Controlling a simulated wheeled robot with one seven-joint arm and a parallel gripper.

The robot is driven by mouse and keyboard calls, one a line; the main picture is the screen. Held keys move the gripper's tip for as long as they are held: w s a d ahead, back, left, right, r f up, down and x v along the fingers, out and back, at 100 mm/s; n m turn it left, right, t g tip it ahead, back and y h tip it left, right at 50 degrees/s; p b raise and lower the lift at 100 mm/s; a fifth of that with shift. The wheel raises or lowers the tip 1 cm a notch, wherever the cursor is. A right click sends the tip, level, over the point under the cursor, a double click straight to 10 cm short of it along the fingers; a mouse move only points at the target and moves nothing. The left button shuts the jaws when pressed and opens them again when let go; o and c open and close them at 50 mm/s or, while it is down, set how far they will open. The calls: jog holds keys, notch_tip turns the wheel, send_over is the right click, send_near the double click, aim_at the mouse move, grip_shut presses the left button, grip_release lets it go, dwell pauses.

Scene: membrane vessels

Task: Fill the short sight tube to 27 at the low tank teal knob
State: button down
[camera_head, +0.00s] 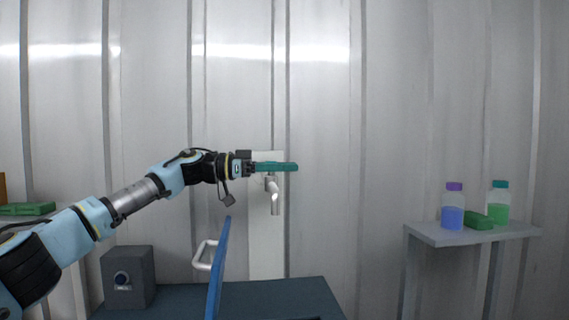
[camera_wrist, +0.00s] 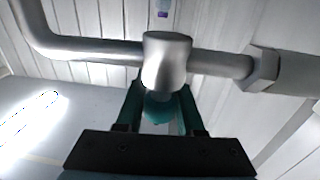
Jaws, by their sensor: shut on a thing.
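My gripper (camera_head: 284,167) reaches in from the left, its teal fingers level at the top of a metal tap (camera_head: 274,194) with a downward spout. In the wrist view, the fingers are on either side of a round teal knob (camera_wrist: 160,109), and my gripper is shut on it. The knob sits against the grey metal tap body (camera_wrist: 167,62), with pipe running to both sides. In the head view the fingers hide the knob. No sight tube, scale or liquid level can be made out in either view.
A white upright panel (camera_head: 266,240) stands behind the tap. A blue panel (camera_head: 217,275), seen nearly edge-on, has a white handle (camera_head: 203,254). A dark box with a dial (camera_head: 128,274) stands left on the blue-grey bench (camera_head: 285,296). A side table (camera_head: 438,235) at right holds two bottles and a green block.

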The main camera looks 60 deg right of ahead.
jog(key=shift+a+r+m+g+y+p, duration=0.15)
jog(key=shift+m+g+y+p, duration=0.4)
jog(key=shift+y, duration=0.45)
jog(key=shift+m, duration=0.25)
jog(key=c, duration=0.5)
grip_release()
jog(key=shift+s, duration=0.1)
jog(key=b+v, duration=0.4)
jog(key=v, duration=0.7)
